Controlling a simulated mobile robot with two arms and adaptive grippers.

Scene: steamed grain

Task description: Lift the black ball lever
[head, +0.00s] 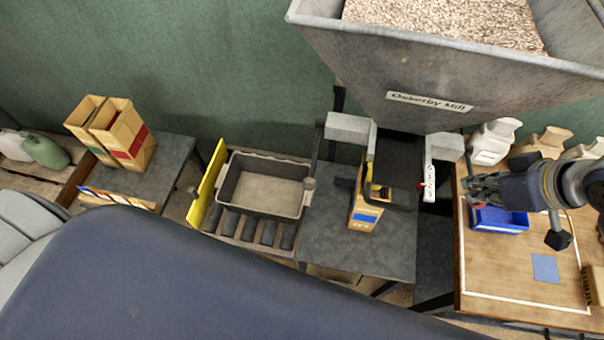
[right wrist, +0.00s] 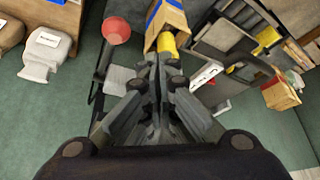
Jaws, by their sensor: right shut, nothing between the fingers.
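I cannot make out this ball surely in the right wrist view. My right gripper (head: 478,190) is at the right, over the blue bin, well apart from the ball. In the right wrist view my right gripper (right wrist: 158,68) has its fingers together and holds nothing. My left gripper is not in view.
The mill hopper (head: 400,80) hangs over a paper bag (head: 365,208). The grey tub (head: 300,160) stands on rollers beside a yellow panel (head: 207,186). The blue bin (head: 512,221) is on the wooden table (head: 490,285). A red ball (right wrist: 116,30) shows in the wrist view.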

